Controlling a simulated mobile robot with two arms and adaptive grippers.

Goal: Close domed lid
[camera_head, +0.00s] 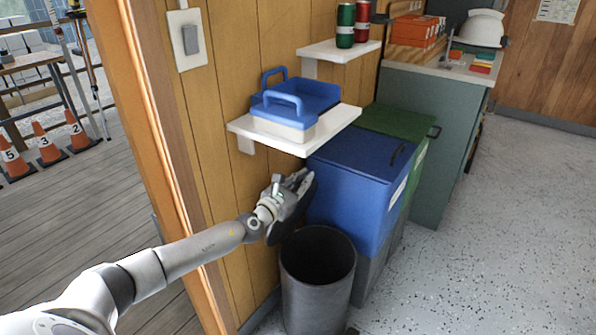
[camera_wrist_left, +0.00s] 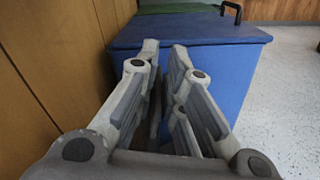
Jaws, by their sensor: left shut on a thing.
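A round dark bin (camera_head: 318,300) stands on the floor with its open mouth showing. Its dark lid (camera_head: 290,222) is tilted up at the back of the rim, between the wall and a blue bin; its domed shape is mostly hidden by my gripper. My left gripper (camera_head: 298,185) is at the upper part of this lid, shut on it. In the left wrist view my left gripper's fingers (camera_wrist_left: 164,48) are close together, with a thin dark strip between them. My right gripper is in neither view.
The blue bin (camera_head: 365,185) stands right behind the dark bin, with a green-lidded bin (camera_head: 400,122) beyond. A white shelf (camera_head: 335,122) with a blue-handled box (camera_head: 290,108) hangs above my gripper. Speckled floor (camera_head: 450,260) is clear at right.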

